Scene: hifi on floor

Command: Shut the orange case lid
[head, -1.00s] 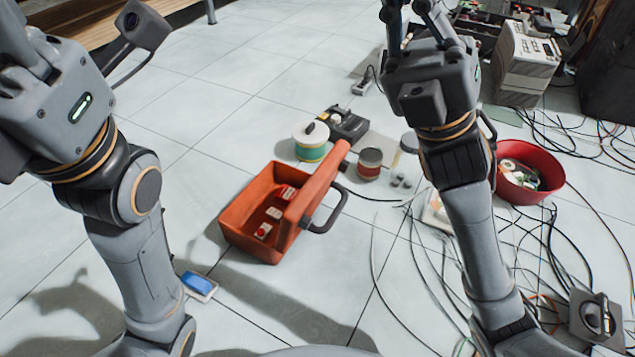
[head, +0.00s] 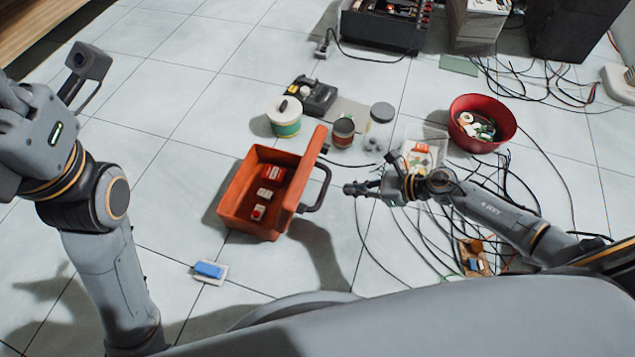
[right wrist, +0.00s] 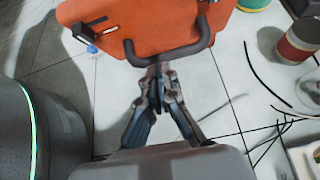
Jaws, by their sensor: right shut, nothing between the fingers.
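The orange case (head: 243,220) stands open on the tiled floor, with several small red and white boxes inside. Its orange lid (head: 303,176) stands up on the right side, with a dark handle (head: 321,196) on its outer face. My right gripper (head: 350,188) is shut and empty, just right of the handle in the head view. In the right wrist view the closed fingertips (right wrist: 158,72) are right by the handle (right wrist: 170,56); I cannot tell if they touch it. My left arm is at the left of the head view, and its fingers are out of frame.
Cables (head: 420,235) lie on the floor under my right arm. A red bowl (head: 500,104), a jar (head: 379,122), spools (head: 284,118) and a black device (head: 312,95) stand beyond the case. A blue block (head: 210,270) lies in front. Floor left of the case is clear.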

